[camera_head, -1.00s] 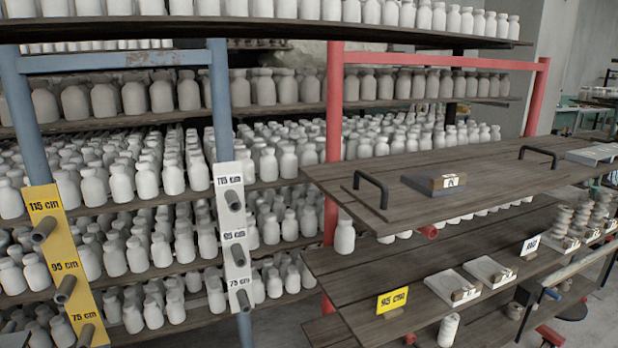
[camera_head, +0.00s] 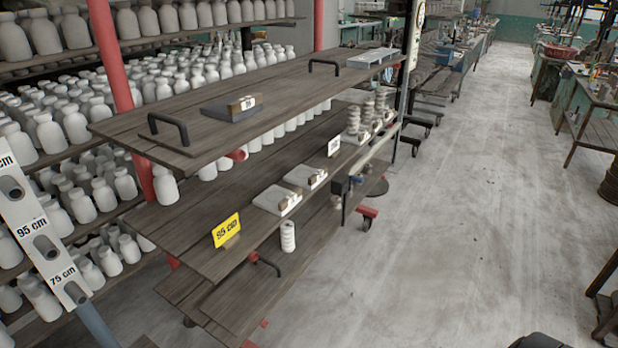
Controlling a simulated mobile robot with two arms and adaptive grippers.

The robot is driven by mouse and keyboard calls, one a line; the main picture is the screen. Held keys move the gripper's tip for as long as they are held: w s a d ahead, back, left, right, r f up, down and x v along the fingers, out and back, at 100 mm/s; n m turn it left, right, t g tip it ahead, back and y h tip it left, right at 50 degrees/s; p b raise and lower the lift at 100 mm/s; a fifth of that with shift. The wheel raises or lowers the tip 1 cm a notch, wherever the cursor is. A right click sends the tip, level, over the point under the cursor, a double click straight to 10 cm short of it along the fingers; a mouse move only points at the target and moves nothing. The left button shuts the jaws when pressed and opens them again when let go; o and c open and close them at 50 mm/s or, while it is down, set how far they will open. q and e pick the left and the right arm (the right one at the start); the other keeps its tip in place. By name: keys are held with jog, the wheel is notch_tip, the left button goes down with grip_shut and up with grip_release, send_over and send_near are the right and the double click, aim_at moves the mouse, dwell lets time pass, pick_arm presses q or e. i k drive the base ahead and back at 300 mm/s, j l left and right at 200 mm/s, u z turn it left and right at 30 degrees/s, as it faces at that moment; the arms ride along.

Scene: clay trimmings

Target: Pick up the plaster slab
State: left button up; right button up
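Several flat slabs could be the plaster slab, and I cannot tell which one is meant. Two pale slabs, a nearer one (camera_head: 270,203) and a farther one (camera_head: 298,180), lie side by side on the middle shelf. Each has a small labelled block at its front edge. A light grey slab-like piece (camera_head: 370,57) lies at that board's far end. Neither of my grippers is in view.
The top board (camera_head: 285,90) has two black handles, near (camera_head: 168,119) and far (camera_head: 325,62). Bottle-filled racks are at left.

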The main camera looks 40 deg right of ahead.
aim_at(307, 176)
jog(key=i+l+z, duration=0.1)
jog(key=l, duration=0.35)
jog(key=i+l+z, duration=0.15)
jog(key=l, duration=0.3)
jog(key=i+l+z, duration=0.1)
jog(key=i+l, duration=0.15)
jog(key=l, duration=0.2)
jog(key=i+l+z, duration=0.15)
jog(key=l, duration=0.3)
jog(key=i+l+z, duration=0.1)
jog(key=i+l, duration=0.2)
jog(key=l, duration=0.1)
